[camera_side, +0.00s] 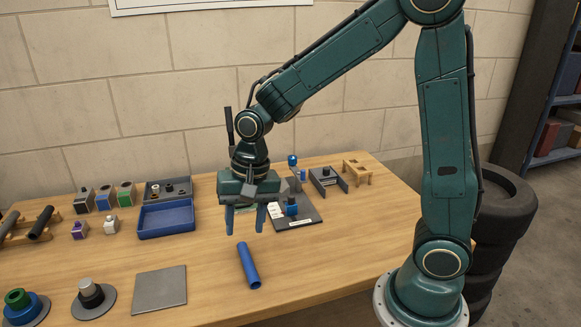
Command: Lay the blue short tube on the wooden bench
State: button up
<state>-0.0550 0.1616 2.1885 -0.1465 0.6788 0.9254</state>
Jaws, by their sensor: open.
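A blue short tube (248,266) lies on its side on the wooden bench (310,262), in the front middle of the side view. It points away from the camera, slightly tilted to the left. My gripper (244,221) hangs above and just behind the tube's far end, with its two blue fingers pointing down. The fingers are apart and nothing shows between them. The tube appears apart from the fingers.
A grey plate (159,289) lies left of the tube. A blue tray (166,219) stands behind it. A dark fixture board (300,217) is right of my gripper, partly hidden by it. A wooden stand (357,167) is at the back right. The bench right of the tube is clear.

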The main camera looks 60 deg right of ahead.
jog(key=s+d+r+n+t, duration=0.2)
jog(key=s+r+n, duration=0.2)
jog(key=s+r, duration=0.2)
jog(key=s+d+r+n+t+h, duration=0.1)
jog(key=s+d+r+n+t, duration=0.1)
jog(key=s+r, duration=0.4)
jog(key=s+d+n, duration=0.1)
jog(key=s+n, duration=0.1)
jog(key=s, duration=0.3)
jog(key=shift+r+n, duration=0.15)
jog(key=shift+n, duration=0.25)
